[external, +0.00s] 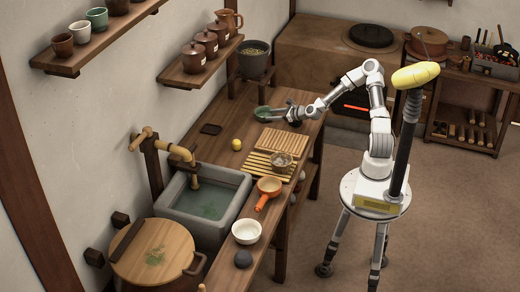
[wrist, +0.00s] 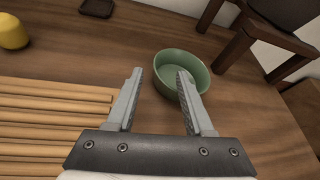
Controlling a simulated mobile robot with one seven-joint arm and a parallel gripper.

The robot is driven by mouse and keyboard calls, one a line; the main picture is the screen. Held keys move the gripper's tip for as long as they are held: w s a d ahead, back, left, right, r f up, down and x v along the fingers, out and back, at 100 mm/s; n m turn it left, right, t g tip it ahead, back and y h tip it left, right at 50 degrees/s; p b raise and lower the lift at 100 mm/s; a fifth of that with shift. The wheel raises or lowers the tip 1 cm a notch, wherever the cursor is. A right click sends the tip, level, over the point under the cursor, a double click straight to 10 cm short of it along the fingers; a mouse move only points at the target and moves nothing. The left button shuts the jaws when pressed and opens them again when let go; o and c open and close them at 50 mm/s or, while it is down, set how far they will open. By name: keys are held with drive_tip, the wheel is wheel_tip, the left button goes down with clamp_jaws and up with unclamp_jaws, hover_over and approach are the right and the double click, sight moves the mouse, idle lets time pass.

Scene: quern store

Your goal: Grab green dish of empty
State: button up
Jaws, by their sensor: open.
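The green dish (wrist: 179,60) is a round, empty-looking bowl on the wooden counter. In the wrist view it lies just beyond my fingertips, to the upper right. My gripper (wrist: 159,75) is open, with its right finger overlapping the dish's near side in the picture; I cannot tell if they touch. In the external view the green dish (external: 262,112) shows at the counter's far part, right by my gripper (external: 273,116), which partly hides it.
A slatted wooden rack (wrist: 50,115) lies left of my gripper. A yellow fruit-like object (wrist: 13,32) and a dark small tray (wrist: 97,8) are farther left. A dark wooden stand (wrist: 275,35) is behind the dish. A stone sink (external: 235,181) is nearer the external camera.

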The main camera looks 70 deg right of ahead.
sight(258, 117)
drive_tip(key=shift+f+b+x, duration=0.1)
drive_tip(key=shift+b+x, duration=0.45)
drive_tip(key=shift+x, duration=1.35)
drive_tip(key=shift+f+b+x, duration=0.15)
drive_tip(key=shift+b+x, duration=0.35)
drive_tip(key=shift+x, duration=1.35)
clamp_jaws()
